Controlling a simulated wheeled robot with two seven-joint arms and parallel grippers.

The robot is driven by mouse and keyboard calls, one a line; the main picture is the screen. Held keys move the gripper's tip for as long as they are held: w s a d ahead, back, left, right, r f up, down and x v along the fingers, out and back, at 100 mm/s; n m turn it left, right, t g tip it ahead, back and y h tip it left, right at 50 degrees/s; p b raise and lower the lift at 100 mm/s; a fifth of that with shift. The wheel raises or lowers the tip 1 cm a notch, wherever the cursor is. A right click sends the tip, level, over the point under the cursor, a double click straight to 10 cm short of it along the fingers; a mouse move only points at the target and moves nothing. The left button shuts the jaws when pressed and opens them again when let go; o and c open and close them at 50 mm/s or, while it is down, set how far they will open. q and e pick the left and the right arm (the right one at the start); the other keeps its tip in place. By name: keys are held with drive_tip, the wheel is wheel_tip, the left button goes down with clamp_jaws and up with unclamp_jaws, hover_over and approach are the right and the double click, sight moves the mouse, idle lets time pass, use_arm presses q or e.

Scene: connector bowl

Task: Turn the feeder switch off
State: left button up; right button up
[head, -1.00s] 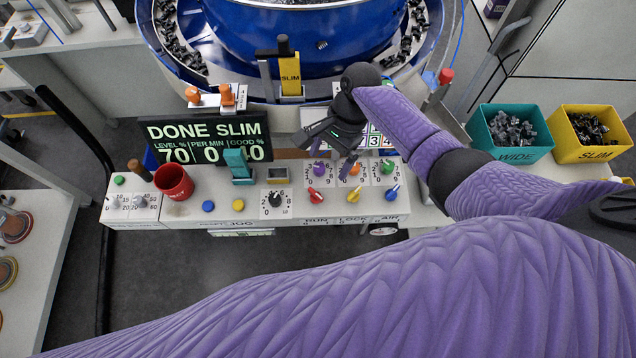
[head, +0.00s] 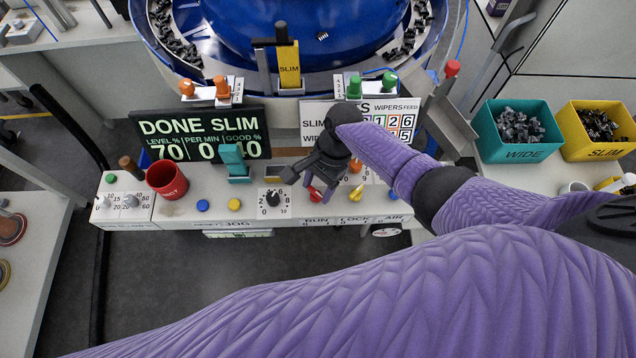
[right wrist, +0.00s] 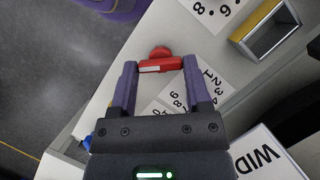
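The red switch (head: 315,194) sits on the front of the pale control panel, above the printed word RUN. In the right wrist view the red switch (right wrist: 160,65) lies between the fingertips of my right gripper (right wrist: 159,68). The fingers are spread to either side of its bar, with narrow gaps seeming to show. In the head view my right gripper (head: 318,186) points down over the switch and partly hides it. My left gripper is not in view.
Close by are a yellow switch (head: 360,193), a blue one (head: 393,194) and a black dial (head: 271,198). The display (head: 204,137) reads DONE SLIM. A blue bowl (head: 300,45) is behind.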

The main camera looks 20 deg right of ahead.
drive_tip(key=c, duration=0.4)
drive_tip(key=shift+c, duration=0.2)
